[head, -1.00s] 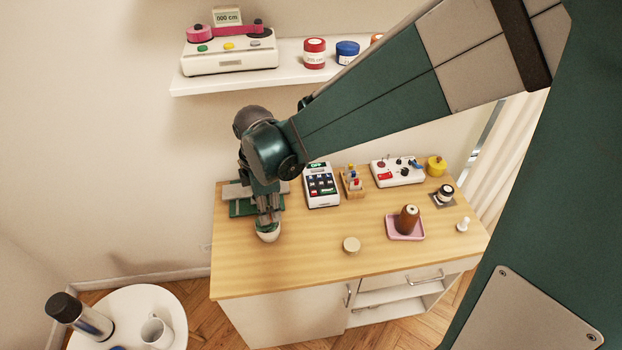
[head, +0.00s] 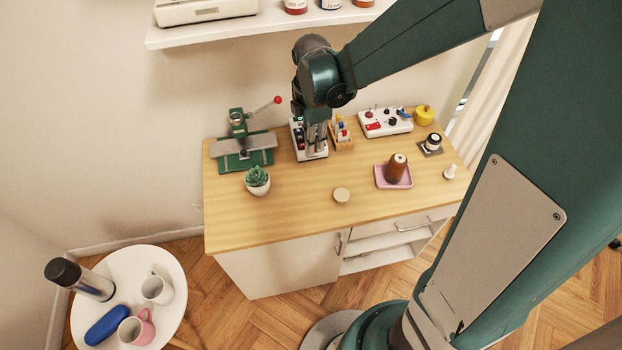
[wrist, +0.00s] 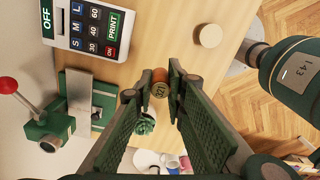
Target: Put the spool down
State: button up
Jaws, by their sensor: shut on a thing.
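A small spool (wrist: 160,89) is pinched between the two fingertips of my gripper (wrist: 160,86) in the wrist view. In the head view my gripper (head: 316,150) points down in front of the white label printer (head: 300,148). The spool is not distinguishable there. In the wrist view the wooden tabletop (wrist: 165,30) lies beyond the spool, and I cannot tell the gap between them.
A green press (head: 243,148) with a red-knobbed lever and a potted succulent (head: 258,181) stand left. A pale round disc (head: 341,195) lies near the front. A brown thread cone (head: 396,168) stands on a pink tray (head: 381,184). The front-left tabletop is clear.

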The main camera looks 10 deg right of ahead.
send_over(311, 179)
jog(key=shift+f, duration=2.35)
jog(key=shift+f+b, duration=0.45)
jog(key=shift+f, duration=2.45)
jog(key=shift+f, duration=0.1)
jog(key=shift+f+b, duration=0.35)
jog(key=shift+f, duration=1.65)
jog(key=shift+f, duration=0.2)
jog(key=o, duration=0.7)
jog(key=shift+r, duration=0.1)
jog(key=shift+r, duration=0.2)
